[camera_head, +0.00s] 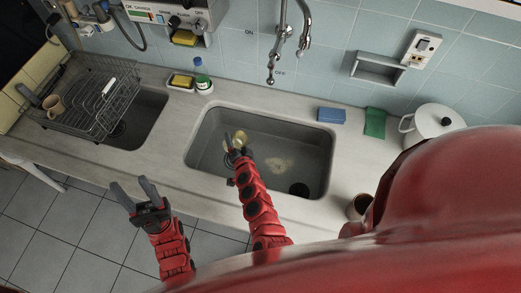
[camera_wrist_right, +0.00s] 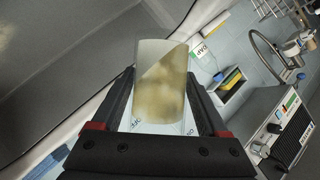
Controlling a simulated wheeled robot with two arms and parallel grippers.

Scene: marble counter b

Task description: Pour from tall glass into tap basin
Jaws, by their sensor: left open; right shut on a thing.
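The tall glass (camera_wrist_right: 165,85) is clear and holds cloudy yellowish liquid, whose surface runs slantwise across it, so the glass is tilted. My right gripper (camera_head: 236,150) is shut on the glass, over the left part of the tap basin (camera_head: 300,135). In the head view the glass (camera_head: 241,136) is small and partly hidden by the gripper. A pale yellowish patch (camera_head: 281,163) lies on the basin floor. The tap (camera_head: 271,72) hangs behind the basin. My left gripper (camera_head: 135,197) is open and empty, in front of the counter's front edge.
A second basin (camera_head: 145,115) at left has a wire dish rack (camera_head: 85,95) over it, with a mug (camera_head: 53,105). Sponges and a bottle (camera_head: 202,84) stand behind the basins. A blue sponge (camera_head: 331,115), green sponge (camera_head: 375,122) and white pot (camera_head: 432,122) are at right.

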